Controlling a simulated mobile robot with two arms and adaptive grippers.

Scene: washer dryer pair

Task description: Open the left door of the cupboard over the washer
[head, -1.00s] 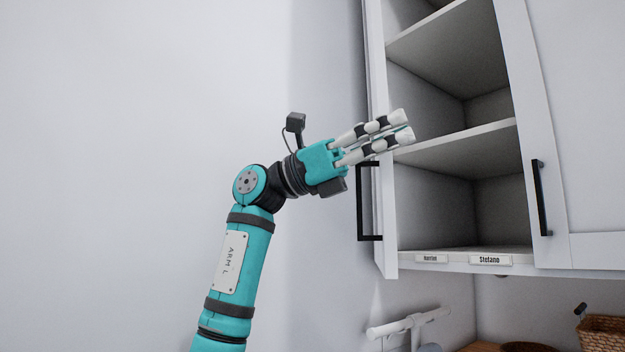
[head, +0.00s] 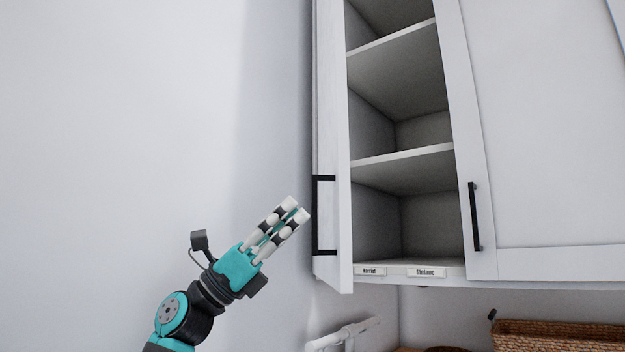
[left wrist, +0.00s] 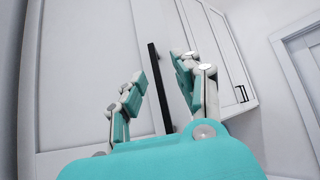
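The white left door (head: 331,120) of the cupboard stands swung open, seen nearly edge-on in the head view, with a black bar handle (head: 315,215) on its outer face. Shelves show behind it. My left gripper (head: 298,209) is just left of the door's lower part, fingers pointing up and right, with nothing in it. In the left wrist view its fingers (left wrist: 158,85) are spread, and a black handle (left wrist: 160,90) on a white panel lies beyond the gap between them. I cannot tell how far off the handle is. My right gripper is out of view.
The right cupboard door (head: 550,130) is shut, with its own black handle (head: 474,216). Name labels (head: 426,273) sit on the cupboard's bottom edge. A wicker basket (head: 560,336) and a white rail (head: 342,334) are below. The wall on the left is bare.

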